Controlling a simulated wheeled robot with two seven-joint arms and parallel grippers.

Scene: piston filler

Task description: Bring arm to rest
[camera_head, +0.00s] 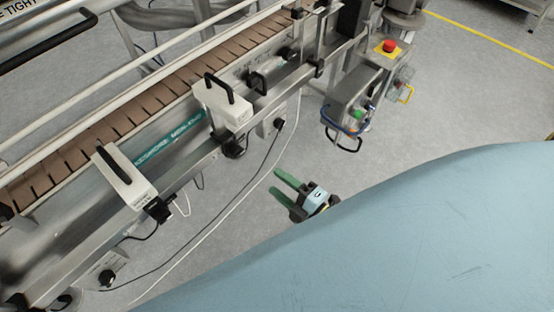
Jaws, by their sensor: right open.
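My right gripper (281,182) shows near the middle of the head view, with two green fingers spread apart and nothing between them. It points up and left, toward the conveyor, and is apart from it over the grey floor. The rest of that arm is hidden behind the large light-blue surface at the lower right. My left gripper is not in view.
A conveyor (105,125) with brown slats runs diagonally at the left. Two white boxes with black handles (222,103) (127,178) sit on its near side. A control box (350,99) and a red emergency button (390,46) stand at upper right. Cables cross the floor (215,235).

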